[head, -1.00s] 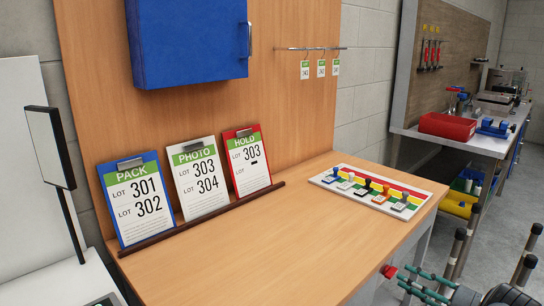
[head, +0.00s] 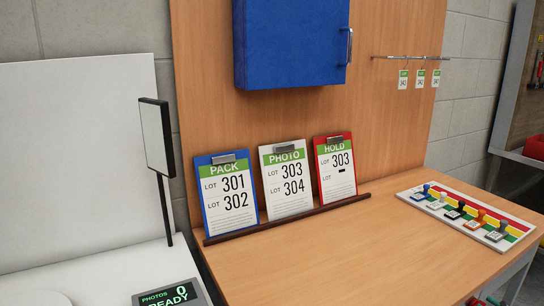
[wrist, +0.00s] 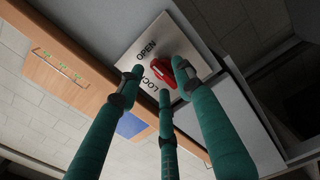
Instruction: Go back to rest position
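In the wrist view, my gripper (wrist: 159,80) has three green fingers that stand apart. Beyond the fingertips is a metal plate (wrist: 190,48) marked OPEN and LOCK, with a red handle (wrist: 164,71) on it. The handle shows between the fingertips; I see no finger closed on it, but cannot tell whether any finger touches it. In the head view only small green and red bits show at the bottom edge, below the wooden bench, and most of my gripper is out of frame there.
The wooden bench (head: 330,255) carries PACK (head: 227,190), PHOTO (head: 286,180) and HOLD (head: 336,170) clipboards on a ledge and a stamp board (head: 415,202). A blue cabinet (head: 290,45) hangs above. At left are a mirror-like panel (head: 155,135) and a READY display (head: 168,296). The middle bench top is clear.

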